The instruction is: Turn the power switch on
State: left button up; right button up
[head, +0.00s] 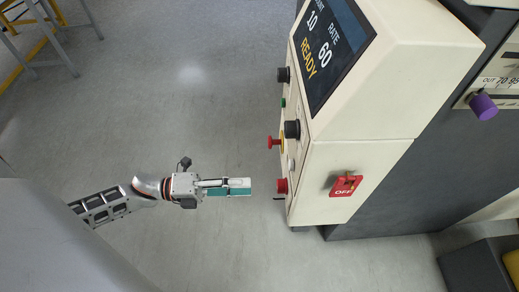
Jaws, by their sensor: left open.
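A red switch plate (346,185) marked OFF is on the cream side face of the machine's control cabinet, facing me. A red knob (282,186) sticks out low on the cabinet's left-facing panel. I cannot tell from the picture which of them is the power switch. My left gripper (244,187) reaches in from the left, with its teal-padded fingers pointing right at the panel. It is open and empty, a short gap left of the red knob and apart from the cabinet. My right gripper is out of view.
The control cabinet (360,170) has a dark display (333,45) reading READY. A red mushroom button (272,142), black knobs (292,129) and a small green button (284,103) stick out on its left. A purple knob (484,106) is at right.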

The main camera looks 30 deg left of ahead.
pick_arm(q)
jog(key=shift+v, duration=2.05)
